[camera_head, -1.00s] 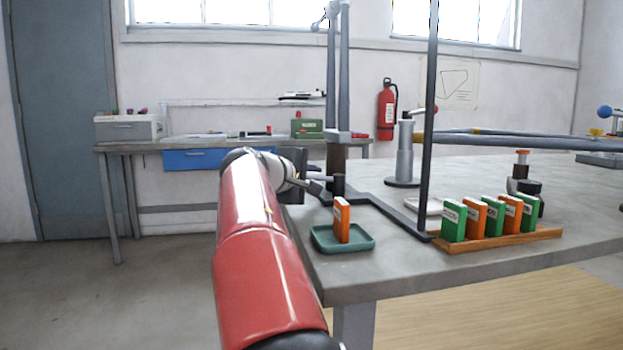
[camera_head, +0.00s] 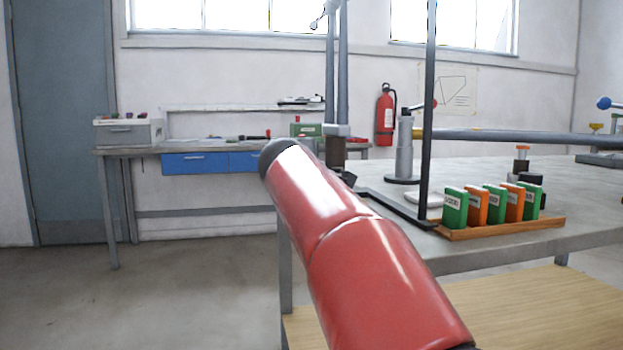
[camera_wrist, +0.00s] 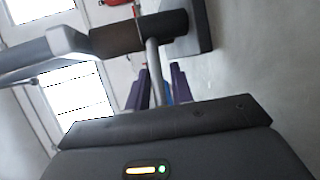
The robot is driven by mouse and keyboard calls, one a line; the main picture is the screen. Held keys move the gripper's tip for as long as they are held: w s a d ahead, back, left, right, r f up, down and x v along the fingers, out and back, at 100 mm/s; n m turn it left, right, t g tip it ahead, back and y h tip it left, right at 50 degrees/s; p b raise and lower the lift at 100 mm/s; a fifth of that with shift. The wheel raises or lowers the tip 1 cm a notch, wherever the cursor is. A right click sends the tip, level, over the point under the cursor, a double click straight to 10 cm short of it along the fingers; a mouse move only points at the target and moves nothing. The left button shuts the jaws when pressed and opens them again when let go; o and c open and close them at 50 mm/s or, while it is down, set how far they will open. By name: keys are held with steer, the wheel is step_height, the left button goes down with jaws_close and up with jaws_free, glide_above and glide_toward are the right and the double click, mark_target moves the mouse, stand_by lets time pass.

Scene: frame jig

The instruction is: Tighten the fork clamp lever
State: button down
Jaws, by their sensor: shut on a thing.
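The fork (camera_head: 337,75) stands upright at the near left end of the grey table, its two tubes meeting a pale crown. Below it is the dark clamp post (camera_head: 336,154), partly behind my red arm. In the wrist view the dark clamp cylinder (camera_wrist: 150,32) lies across the top, and the grey clamp lever (camera_wrist: 154,68) runs from it towards my gripper (camera_wrist: 160,82). The purplish fingers are shut on the lever, one on each side. My arm hides the gripper and lever in the head view. How tight the lever is cannot be told.
A wooden rack (camera_head: 500,228) of green and orange boxes stands at the table's front edge. A thin black post (camera_head: 428,110) rises from a flat base beside it. A grey stand (camera_head: 404,150) is behind. The floor at left is clear.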

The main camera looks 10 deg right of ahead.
steer(key=shift+s+n+t+y+p, duration=0.4)
steer(key=shift+n+y, duration=0.3)
steer(key=shift+y, duration=0.1)
steer(key=c, duration=1.5)
jaws_free()
steer(key=b+v, duration=0.1)
steer(key=v, duration=0.6)
steer(key=shift+s+r, duration=0.1)
steer(key=shift+s, duration=0.35)
steer(key=shift+c, duration=0.3)
